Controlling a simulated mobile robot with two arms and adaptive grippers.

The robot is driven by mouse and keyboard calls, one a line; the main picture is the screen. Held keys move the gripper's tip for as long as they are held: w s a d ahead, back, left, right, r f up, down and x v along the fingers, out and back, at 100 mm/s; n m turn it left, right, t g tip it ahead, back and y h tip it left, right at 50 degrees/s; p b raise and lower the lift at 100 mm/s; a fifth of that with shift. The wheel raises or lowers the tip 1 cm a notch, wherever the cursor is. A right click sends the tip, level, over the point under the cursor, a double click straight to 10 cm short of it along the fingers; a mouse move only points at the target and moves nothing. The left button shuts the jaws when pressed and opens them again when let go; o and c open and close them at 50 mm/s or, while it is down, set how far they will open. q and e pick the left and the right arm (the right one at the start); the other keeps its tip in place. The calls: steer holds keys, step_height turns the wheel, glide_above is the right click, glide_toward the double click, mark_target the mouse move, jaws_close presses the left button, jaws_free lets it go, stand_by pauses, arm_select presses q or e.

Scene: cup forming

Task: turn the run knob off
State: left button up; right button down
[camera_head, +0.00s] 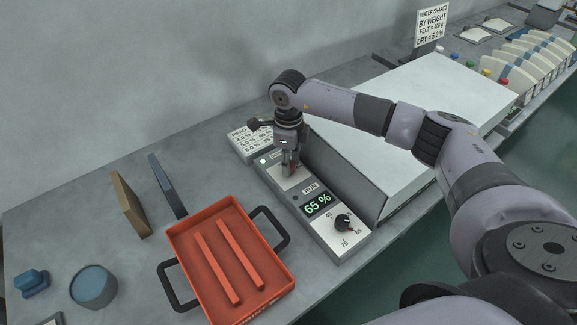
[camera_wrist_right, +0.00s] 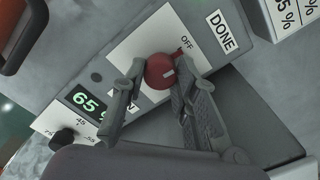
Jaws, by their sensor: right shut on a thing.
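The red run knob (camera_wrist_right: 160,72) sits on the pale plate of a control panel (camera_wrist_right: 145,45), between the words OFF and RUN. My right gripper (camera_wrist_right: 158,85) is shut on the knob, one finger on each side. In the head view the right gripper (camera_head: 290,165) points down at the panel (camera_head: 345,243) and hides most of the knob. My left gripper is not in view.
The panel has a green 65 % display (camera_head: 317,204) and a black dial (camera_head: 344,222). A large white box (camera_head: 420,110) stands close on its right. An orange tray (camera_head: 182,232) with black handles lies at its left. Bare grey table (camera_head: 70,215) is further left.

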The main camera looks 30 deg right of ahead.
steer(key=shift+n+b, duration=0.45)
steer(key=shift+n, duration=0.25)
steer(key=shift+r, duration=0.1)
steer(key=c, duration=1.2)
jaws_free()
steer(key=shift+c, duration=0.2)
step_height(320, 180, up, 12)
